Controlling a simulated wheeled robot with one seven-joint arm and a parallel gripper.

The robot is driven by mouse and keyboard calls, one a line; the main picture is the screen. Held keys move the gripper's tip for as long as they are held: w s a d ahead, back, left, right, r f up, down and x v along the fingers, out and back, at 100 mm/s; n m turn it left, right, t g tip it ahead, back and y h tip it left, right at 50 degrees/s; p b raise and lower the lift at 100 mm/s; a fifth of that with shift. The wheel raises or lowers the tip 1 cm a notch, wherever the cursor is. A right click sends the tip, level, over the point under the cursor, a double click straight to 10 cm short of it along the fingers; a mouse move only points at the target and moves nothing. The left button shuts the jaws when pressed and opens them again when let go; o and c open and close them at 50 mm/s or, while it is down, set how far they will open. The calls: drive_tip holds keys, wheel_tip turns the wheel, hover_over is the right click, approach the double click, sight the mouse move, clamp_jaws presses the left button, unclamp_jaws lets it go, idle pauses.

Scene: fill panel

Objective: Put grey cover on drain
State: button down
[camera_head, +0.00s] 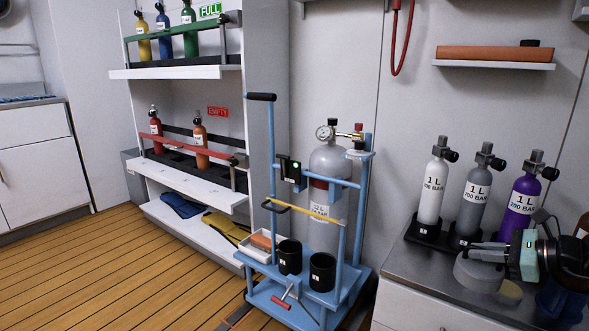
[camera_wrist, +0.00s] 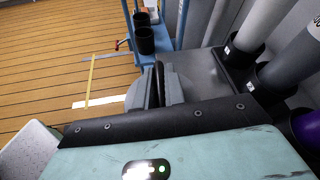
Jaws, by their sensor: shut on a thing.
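My gripper (camera_head: 478,247) is at the right of the head view, its fingers pointing left over the edge of the steel counter. It is shut on the grey cover (camera_head: 478,275), a round grey piece just below the fingertips. In the wrist view, part of the grey cover (camera_wrist: 134,96) shows behind my gripper (camera_wrist: 161,90), and a thin dark upright part stands between the fingers. The rest of the cover is hidden. I cannot make out the drain in either view.
Three cylinders, white (camera_head: 433,185), grey (camera_head: 473,195) and purple (camera_head: 521,203), stand in black holders on the counter (camera_head: 400,262) close to my gripper. A blue trolley (camera_head: 345,285) with a large cylinder stands left. The plank floor (camera_head: 110,265) is open further left.

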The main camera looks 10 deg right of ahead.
drive_tip(key=w+a+f+n+g+y, duration=0.1)
drive_tip(key=w+a+f+n, duration=0.15)
drive_tip(key=a, duration=0.55)
drive_tip(key=w+a+f+n+g+y, duration=0.1)
drive_tip(key=w+a+f+g+y, duration=0.1)
drive_tip(key=a+f, duration=0.35)
drive_tip(key=w+a+f+n+g+y, duration=0.1)
drive_tip(key=w+a, duration=0.2)
drive_tip(key=a, duration=0.6)
wheel_tip(320, 180, up, 29)
drive_tip(key=p, duration=3.6)
drive_tip(key=shift+d, duration=0.15)
